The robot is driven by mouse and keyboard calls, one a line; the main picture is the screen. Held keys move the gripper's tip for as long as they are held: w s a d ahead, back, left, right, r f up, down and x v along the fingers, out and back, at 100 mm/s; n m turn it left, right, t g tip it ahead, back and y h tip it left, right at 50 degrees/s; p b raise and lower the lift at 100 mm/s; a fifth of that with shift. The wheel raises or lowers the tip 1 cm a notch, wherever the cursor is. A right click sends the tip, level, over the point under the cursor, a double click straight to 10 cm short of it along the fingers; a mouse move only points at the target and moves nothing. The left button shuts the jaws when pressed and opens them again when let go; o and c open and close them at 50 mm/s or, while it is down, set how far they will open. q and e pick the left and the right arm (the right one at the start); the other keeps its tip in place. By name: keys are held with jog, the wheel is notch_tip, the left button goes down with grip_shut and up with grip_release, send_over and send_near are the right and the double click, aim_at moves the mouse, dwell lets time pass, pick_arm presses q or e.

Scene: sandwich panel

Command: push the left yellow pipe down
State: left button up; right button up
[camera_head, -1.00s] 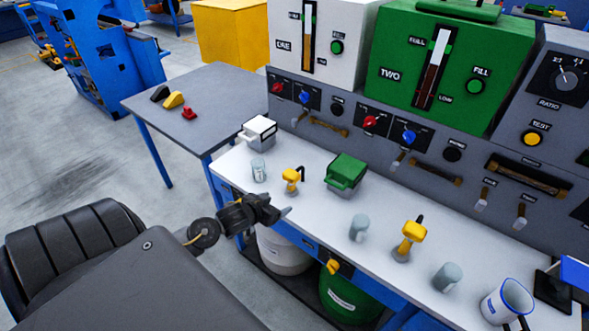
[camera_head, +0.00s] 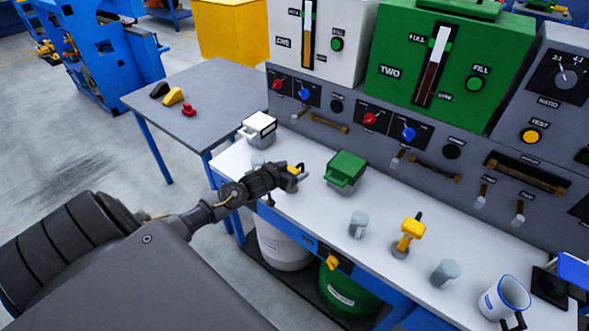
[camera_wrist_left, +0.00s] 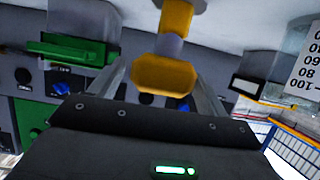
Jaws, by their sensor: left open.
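The left yellow pipe (camera_head: 294,170) stands on the white bench top, mostly hidden behind my left gripper (camera_head: 298,177) in the head view. In the left wrist view the same yellow pipe (camera_wrist_left: 165,75), with a grey collar, sits between the two fingers of my left gripper (camera_wrist_left: 158,85). The fingers are apart, one on each side of it; I cannot tell whether they touch it. A second yellow pipe (camera_head: 411,230) stands upright farther right on the bench. My right gripper is not in view.
A green-lidded box (camera_head: 346,168) stands just right of my left gripper. A white-lidded box (camera_head: 259,127) and a clear glass (camera_head: 258,160) are behind and left. Grey cylinders (camera_head: 359,224) and a mug (camera_head: 506,298) stand to the right. The panel (camera_head: 345,115) rises behind.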

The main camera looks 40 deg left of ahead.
pick_arm(q)
jog(key=shift+w+f, duration=0.3)
jog(key=shift+w, duration=0.35)
jog(key=c, duration=1.4)
notch_tip(320, 180, down, 4)
jog(key=shift+s+f+b, duration=0.1)
jog(key=shift+b, duration=1.1)
jog(key=o, duration=1.4)
